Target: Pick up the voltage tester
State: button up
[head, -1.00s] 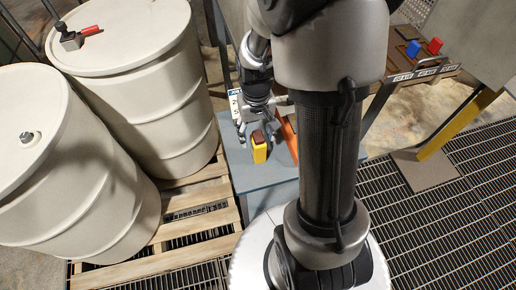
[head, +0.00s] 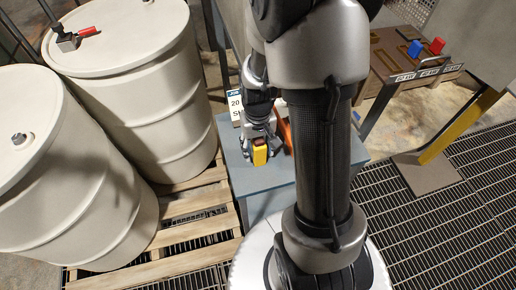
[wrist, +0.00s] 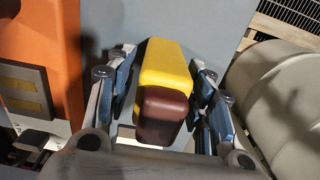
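The voltage tester is a yellow block with a dark red-brown end. It stands on the grey-blue bench top in the head view (head: 260,156) and lies between my fingers in the wrist view (wrist: 164,72). My gripper (head: 260,138) is down around the tester. In the wrist view my gripper (wrist: 165,95) has one blue-padded finger on each side of the tester, with narrow gaps showing. It looks open and not closed on it. The tester's lower part is hidden.
The grey-blue bench (head: 232,170) carries an orange object (wrist: 38,55) beside my gripper and a white sign (head: 236,104) behind it. Cream drums (head: 125,75) on a wooden pallet (head: 195,205) stand left. A brown rack (head: 395,60) with blue and red items stands right.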

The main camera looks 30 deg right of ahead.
jog(key=c, duration=0.9)
jog(key=shift+c, duration=0.4)
jog(key=shift+r, duration=0.15)
